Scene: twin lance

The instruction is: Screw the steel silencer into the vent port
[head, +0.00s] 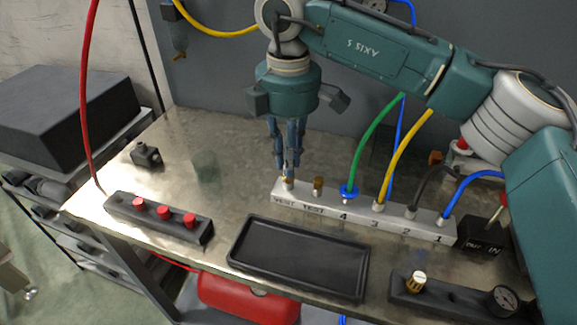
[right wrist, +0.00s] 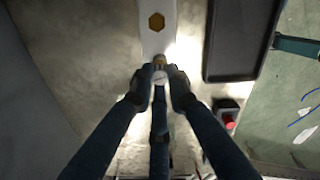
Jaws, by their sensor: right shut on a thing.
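The pale manifold block (head: 330,209) lies on the bench, marked VENT, TEST, 4, 3, 2, 1. My right gripper (head: 287,172) points down over its VENT end, fingers shut on the small steel silencer (head: 288,184). The silencer is upright at the vent port; the fingers hide most of it, and how deep it sits cannot be told. In the right wrist view the fingers (right wrist: 158,88) close around the silencer's round pale end (right wrist: 160,76), with a brass-coloured bit just beyond it. A brass hex fitting (head: 318,185) stands in the TEST port. My left gripper is not in view.
Green, yellow, black and blue hoses rise from ports 4 to 1. An empty black tray (head: 298,285) lies in front of the block. A dark strip with red caps (head: 163,212) lies left, a gauge bar (head: 445,297) front right. The bench between strip and block is clear.

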